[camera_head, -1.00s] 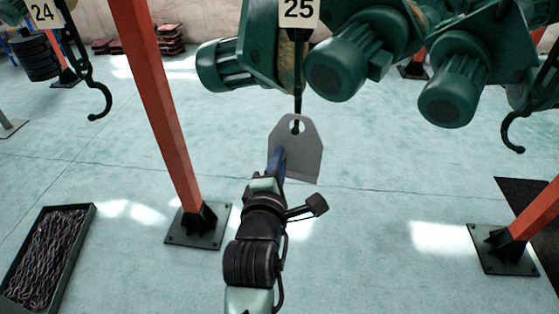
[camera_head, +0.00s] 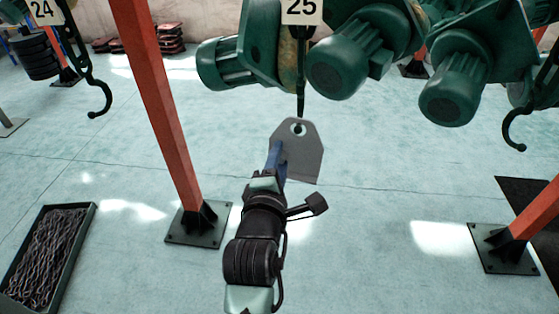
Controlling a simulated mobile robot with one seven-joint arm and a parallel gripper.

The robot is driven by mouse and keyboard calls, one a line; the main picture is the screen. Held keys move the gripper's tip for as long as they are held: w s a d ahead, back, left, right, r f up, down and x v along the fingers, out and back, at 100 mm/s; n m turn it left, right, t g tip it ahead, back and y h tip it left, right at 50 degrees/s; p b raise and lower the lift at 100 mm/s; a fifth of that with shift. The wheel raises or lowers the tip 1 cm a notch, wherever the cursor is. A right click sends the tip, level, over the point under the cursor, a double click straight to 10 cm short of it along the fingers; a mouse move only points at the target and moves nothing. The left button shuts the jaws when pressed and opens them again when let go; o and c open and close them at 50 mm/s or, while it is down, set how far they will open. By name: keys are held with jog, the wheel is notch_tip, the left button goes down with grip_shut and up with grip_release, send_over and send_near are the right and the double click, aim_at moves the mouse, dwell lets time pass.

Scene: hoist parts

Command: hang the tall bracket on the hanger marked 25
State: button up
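The tall bracket (camera_head: 304,162) is a grey flat plate with cut upper corners and a round hole near its top. It hangs upright in the air, slightly tilted. My gripper (camera_head: 275,160), with blue fingers, is shut on its left edge. The hanger marked 25 (camera_head: 301,11) carries a white tag, and its dark thin hook (camera_head: 300,92) drops to the bracket's top edge. The hook's lower end is hidden behind the plate; a small dark bit shows in the hole. I cannot tell whether the hook passes through it.
Green hoist motors (camera_head: 352,62) crowd the space above right. A red post (camera_head: 160,105) stands left of my arm. The hanger marked 24 (camera_head: 43,10) is at upper left, and another hook (camera_head: 512,132) is at right. A chain tray (camera_head: 84,228) lies lower left. Floor below is open.

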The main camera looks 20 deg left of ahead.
jog(key=shift+o, duration=0.7)
jog(key=b+v, duration=0.4)
jog(key=v, duration=0.9)
jog(key=w+d+r+m+t+h, duration=0.1)
jog(key=w+d+r+m+t, duration=0.15)
jog(key=r+m, duration=0.55)
jog(key=w+d+r+m+t, duration=0.1)
jog(key=d+r+m+t, duration=0.25)
jog(key=r, duration=0.75)
jog(key=s+d+r+m+t+h, duration=0.1)
jog(key=s+d+r+m+t, duration=0.1)
jog(key=r, duration=0.4)
jog(key=s+d+r+m+t+h, duration=0.1)
jog(key=s+d+r+m, duration=0.1)
jog(key=d+r+m, duration=0.2)
jog(key=s+d+r+m+t+h, duration=0.1)
jog(key=s+d+r+m+t, duration=0.1)
jog(key=r+m, duration=0.4)
notch_tip(320, 180, up, 2)
jog(key=shift+s+d+r+t, duration=0.2)
jog(key=shift+s+d+t, duration=0.1)
jog(key=shift+d, duration=0.2)
jog(key=shift+w, duration=0.1)
